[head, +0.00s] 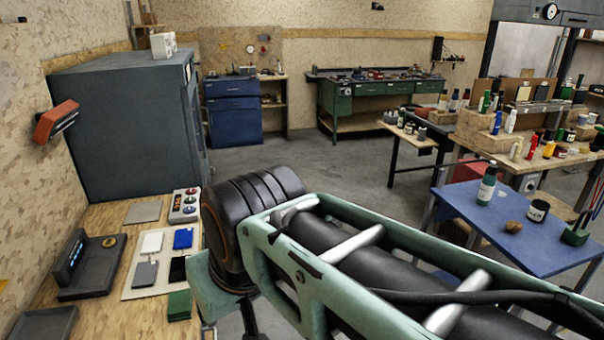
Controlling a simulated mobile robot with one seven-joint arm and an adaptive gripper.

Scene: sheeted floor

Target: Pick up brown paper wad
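A small brown lump (513,226), which looks like the brown paper wad, lies on the blue tabletop (465,213) at the right of the head view. It sits between a dark green bottle with a white label (487,184) and a dark jar with a pale label (537,211). My arm crosses the lower middle of the view, with its dark joint left of centre. My gripper is not visible, so I cannot tell its state or what it holds.
A wooden bench (110,216) at the left holds a control box (185,205), coloured cards and a dark device (90,265). A dark cabinet (125,125) stands behind it. A crowded bottle table (495,150) stands behind the blue one. Grey floor (300,165) is open mid-room.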

